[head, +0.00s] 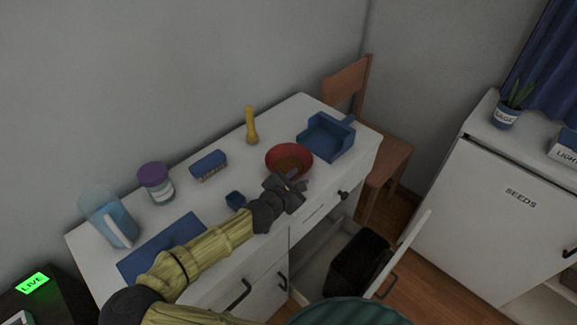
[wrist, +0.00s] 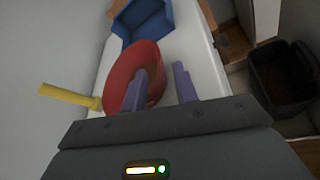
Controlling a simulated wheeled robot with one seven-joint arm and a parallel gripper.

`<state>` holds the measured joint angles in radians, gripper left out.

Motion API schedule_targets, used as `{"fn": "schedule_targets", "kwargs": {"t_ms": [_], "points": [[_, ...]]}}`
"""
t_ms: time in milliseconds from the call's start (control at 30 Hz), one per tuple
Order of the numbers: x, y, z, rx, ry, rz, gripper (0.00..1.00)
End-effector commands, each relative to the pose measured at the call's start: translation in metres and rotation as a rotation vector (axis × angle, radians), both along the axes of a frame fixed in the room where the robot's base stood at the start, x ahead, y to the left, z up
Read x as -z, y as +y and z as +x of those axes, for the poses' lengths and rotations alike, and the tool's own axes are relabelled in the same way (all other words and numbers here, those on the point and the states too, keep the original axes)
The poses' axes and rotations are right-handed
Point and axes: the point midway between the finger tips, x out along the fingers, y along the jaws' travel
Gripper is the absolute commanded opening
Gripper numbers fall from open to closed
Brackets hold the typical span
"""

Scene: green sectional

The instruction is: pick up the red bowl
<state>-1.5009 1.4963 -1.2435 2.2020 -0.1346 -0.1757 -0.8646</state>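The red bowl (head: 280,151) stands upright on the white cabinet top, right of its middle; its inside looks brownish. In the wrist view the bowl (wrist: 122,72) lies just ahead, partly covered by one finger. My gripper (head: 291,181) is at the near side of the bowl. In the wrist view my gripper (wrist: 162,72) is open, with its two purple fingers apart. The left finger overlaps the bowl's inside and the right finger shows outside its rim, over the white top. Whether either finger touches the bowl cannot be told.
A blue dustpan-like tray (head: 328,138) sits close behind the bowl, right. A yellow flashlight (head: 251,126), a brush (head: 208,165), a small blue block (head: 235,200), a jar (head: 156,183), a pitcher (head: 108,217) and a blue mat (head: 165,246) share the top. An open drawer (head: 314,279) projects below.

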Motion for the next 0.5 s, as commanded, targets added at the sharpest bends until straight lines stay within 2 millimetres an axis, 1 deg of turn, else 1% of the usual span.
{"fn": "schedule_targets", "kwargs": {"t_ms": [167,267,500], "points": [[0.0,0.0,0.0,0.0,0.0,0.0,0.3],[0.001,-0.003,0.004,0.001,0.0,-0.001,0.3],[0.008,-0.02,0.032,0.002,0.001,-0.001,0.3]]}}
